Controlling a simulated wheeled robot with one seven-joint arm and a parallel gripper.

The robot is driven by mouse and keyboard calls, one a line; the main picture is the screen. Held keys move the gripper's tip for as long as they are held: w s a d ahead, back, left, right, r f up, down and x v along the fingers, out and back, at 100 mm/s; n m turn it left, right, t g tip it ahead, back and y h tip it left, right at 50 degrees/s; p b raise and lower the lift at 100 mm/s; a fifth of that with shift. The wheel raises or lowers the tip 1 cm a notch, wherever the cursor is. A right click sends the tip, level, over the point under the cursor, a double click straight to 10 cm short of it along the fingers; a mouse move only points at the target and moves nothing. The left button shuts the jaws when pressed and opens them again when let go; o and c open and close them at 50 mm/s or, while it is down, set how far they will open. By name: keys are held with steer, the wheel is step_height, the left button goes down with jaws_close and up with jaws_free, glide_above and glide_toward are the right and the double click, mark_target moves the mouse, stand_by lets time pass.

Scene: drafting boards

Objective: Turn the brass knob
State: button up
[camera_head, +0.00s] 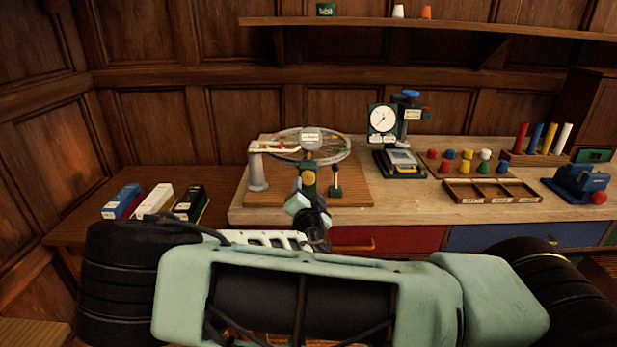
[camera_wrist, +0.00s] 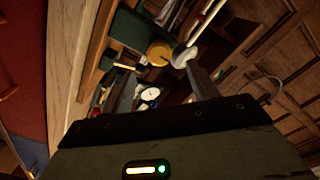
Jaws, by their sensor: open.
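The brass knob (camera_head: 310,177) sits on the front of a small dark green upright, on a wooden base board (camera_head: 352,190) with a wheel dial behind. In the wrist view the knob (camera_wrist: 158,54) shows as a round yellow disc on its green block, just beyond my gripper. My gripper (camera_head: 311,203) is in front of and below the knob in the head view, its tips partly hidden by my own wrist. The gripper is open, and I see nothing held.
A grey post (camera_head: 257,172) stands left of the knob and a black lever (camera_head: 336,182) right of it. A dial gauge (camera_head: 383,120), coloured pegs (camera_head: 466,166) and a sorting tray (camera_head: 491,192) stand farther right. Boxes (camera_head: 153,201) lie on the lower left surface.

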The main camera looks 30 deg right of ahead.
mark_target(309, 180)
steer(key=p+x, duration=0.1)
steer(key=x, duration=0.5)
steer(key=shift+w+d, duration=0.25)
steer(key=c, duration=1)
